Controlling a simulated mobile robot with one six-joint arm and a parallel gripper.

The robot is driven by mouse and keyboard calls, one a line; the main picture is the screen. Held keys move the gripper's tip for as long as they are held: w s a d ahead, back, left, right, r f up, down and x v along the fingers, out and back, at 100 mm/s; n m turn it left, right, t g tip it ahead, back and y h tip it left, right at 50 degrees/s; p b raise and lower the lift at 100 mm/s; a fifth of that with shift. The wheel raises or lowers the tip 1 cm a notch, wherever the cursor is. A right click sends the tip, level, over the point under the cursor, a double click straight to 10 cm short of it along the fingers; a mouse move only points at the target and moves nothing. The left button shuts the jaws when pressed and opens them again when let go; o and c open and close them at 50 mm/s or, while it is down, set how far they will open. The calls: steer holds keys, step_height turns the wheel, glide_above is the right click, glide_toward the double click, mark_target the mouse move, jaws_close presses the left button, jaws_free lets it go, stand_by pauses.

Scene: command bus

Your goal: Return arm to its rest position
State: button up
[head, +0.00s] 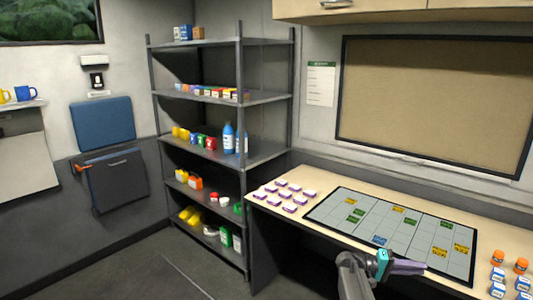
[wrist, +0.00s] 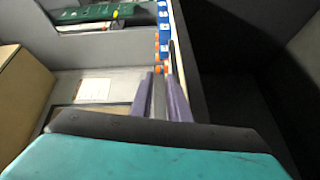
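My gripper (head: 424,268) is at the lower right of the head view, with a teal body and purple fingers. It is over the front edge of the desk (head: 325,232), close to the board of grey tiles (head: 385,228). In the wrist view, the two purple fingers (wrist: 160,74) point away from the camera with a narrow gap between them. I see nothing held in that gap. The teal body (wrist: 140,160) fills the bottom of the wrist view. My arm is bent low in front of the desk, and most of it is out of view.
White and purple boxes (head: 288,194) stand at the desk's left end. A grey shelf rack (head: 240,155) with several goods stands left of the desk. The floor (head: 150,268) in front of the rack looks clear.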

steer(key=s+a+f+n+y+b, duration=0.15)
steer(key=s+a+f, duration=0.35)
steer(key=s+f, duration=0.5)
steer(key=s+a+f+n+g+y+b, duration=0.1)
steer(key=s+a+f+y, duration=0.3)
steer(key=f, duration=1)
steer(key=s+a+f+n+y+b, duration=0.1)
steer(key=s+a+f+n+y, duration=0.1)
steer(key=s+a+f, duration=0.6)
steer(key=s+a+f+g+y+b, duration=0.1)
steer(key=s+a+f+y, duration=0.2)
steer(key=s+a+f, duration=0.45)
steer(key=s+a+f+g+y+b, duration=0.1)
steer(key=s+a+f+y, duration=0.3)
steer(key=s, duration=0.6)
steer(key=s+a+f+y, duration=0.1)
steer(key=a+f+y, duration=0.1)
steer(key=a, duration=0.5)
steer(key=shift+s+a+y, duration=0.25)
steer(key=shift+s+y, duration=0.15)
steer(key=shift+y, duration=0.15)
steer(key=shift+m, duration=0.25)
